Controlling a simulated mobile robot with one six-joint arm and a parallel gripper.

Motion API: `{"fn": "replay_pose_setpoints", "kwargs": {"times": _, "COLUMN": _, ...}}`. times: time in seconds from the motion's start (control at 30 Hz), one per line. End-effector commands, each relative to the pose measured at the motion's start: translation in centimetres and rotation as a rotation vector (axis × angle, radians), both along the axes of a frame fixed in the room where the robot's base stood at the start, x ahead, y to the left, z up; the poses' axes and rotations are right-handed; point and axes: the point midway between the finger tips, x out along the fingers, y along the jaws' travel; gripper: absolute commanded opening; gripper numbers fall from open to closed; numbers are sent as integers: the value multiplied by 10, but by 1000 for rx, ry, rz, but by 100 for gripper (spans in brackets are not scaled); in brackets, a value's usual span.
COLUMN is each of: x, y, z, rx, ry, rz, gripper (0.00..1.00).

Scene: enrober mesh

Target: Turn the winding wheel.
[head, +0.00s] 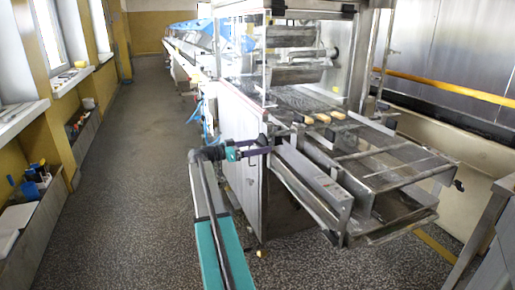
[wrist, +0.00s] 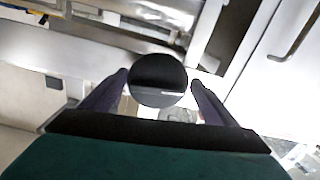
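The winding wheel looks like a dark, round, glossy disc in the wrist view (wrist: 158,80). In the head view a small dark round part, likely the same wheel (head: 262,140), sits at the near left corner of the machine, at my gripper (head: 266,150). In the wrist view my gripper (wrist: 158,78) has its two purple fingers spread, one on each side of the disc's lower half. Narrow gaps seem to show between fingertips and disc. Whether the fingertips reach the disc in depth is hard to tell.
The steel machine (head: 320,185) with its mesh belt and out-sticking frame fills the right of the head view. Several light-brown pieces (head: 322,117) lie on the belt. The speckled floor (head: 130,150) to the left is clear up to the window-side ledge.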

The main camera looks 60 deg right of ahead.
Motion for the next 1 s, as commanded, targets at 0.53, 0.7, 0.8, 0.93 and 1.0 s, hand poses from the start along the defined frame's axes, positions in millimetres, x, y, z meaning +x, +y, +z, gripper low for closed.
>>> {"fn": "replay_pose_setpoints", "kwargs": {"times": 0.53, "x": 10, "y": 16, "z": 0, "rx": 0, "ry": 0, "rz": -3, "gripper": 81}}
{"fn": "replay_pose_setpoints", "kwargs": {"times": 0.7, "x": 25, "y": 35, "z": 0, "rx": 0, "ry": 0, "rz": -2, "gripper": 81}}
{"fn": "replay_pose_setpoints", "kwargs": {"times": 0.8, "x": 35, "y": 48, "z": 0, "rx": 0, "ry": 0, "rz": -1, "gripper": 81}}
{"fn": "replay_pose_setpoints", "kwargs": {"times": 0.93, "x": 48, "y": 65, "z": 0, "rx": 0, "ry": 0, "rz": 0, "gripper": 81}}
{"fn": "replay_pose_setpoints", "kwargs": {"times": 1.0, "x": 55, "y": 74, "z": 0, "rx": 0, "ry": 0, "rz": -1, "gripper": 81}}
